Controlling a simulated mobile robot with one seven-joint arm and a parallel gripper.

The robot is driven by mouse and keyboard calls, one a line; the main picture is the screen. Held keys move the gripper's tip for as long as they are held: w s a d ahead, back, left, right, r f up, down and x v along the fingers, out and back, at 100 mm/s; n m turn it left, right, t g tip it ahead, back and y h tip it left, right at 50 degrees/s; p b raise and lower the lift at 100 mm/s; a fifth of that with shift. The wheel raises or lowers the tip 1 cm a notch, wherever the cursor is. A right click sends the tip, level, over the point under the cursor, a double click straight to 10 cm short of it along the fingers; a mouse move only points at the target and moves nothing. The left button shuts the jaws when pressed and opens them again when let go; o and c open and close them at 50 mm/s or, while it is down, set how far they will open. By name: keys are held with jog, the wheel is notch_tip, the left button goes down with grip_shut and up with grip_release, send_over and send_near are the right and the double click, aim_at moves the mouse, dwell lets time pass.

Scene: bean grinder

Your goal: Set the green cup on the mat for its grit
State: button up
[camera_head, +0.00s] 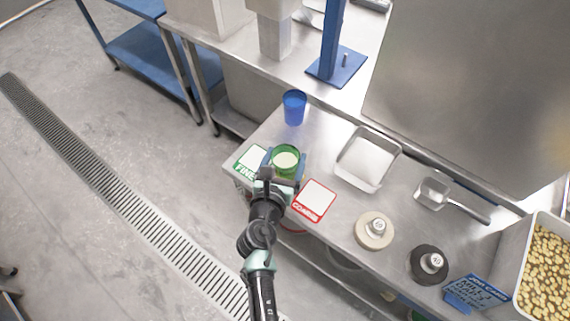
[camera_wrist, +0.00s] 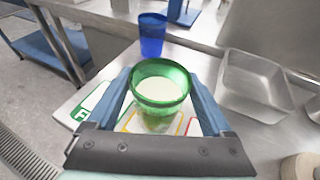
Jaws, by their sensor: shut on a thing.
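The green cup (camera_head: 286,158) is see-through and upright, with pale contents. My gripper (camera_head: 284,172) is shut on it. In the wrist view the cup (camera_wrist: 160,88) sits between my two blue fingers (camera_wrist: 161,96). It is over the front of the steel bench; I cannot tell whether it touches the surface. The green-edged mat marked FINE (camera_head: 250,160) is to its left, and the red-edged mat (camera_head: 315,199), its label looking like COARSE, is to its right. In the wrist view, a yellow-edged pale patch (camera_wrist: 130,122) shows below the cup, mostly hidden.
A blue cup (camera_head: 294,108) stands behind the green cup. A steel tray (camera_head: 368,158) is to the right, then a scoop (camera_head: 434,193) and two round weights (camera_head: 374,231), (camera_head: 428,264). A blue sign (camera_head: 473,293) and a bin of beans (camera_head: 546,270) are at the far right.

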jog(key=shift+f, duration=0.55)
jog(key=shift+f, duration=0.1)
jog(key=o, duration=1.1)
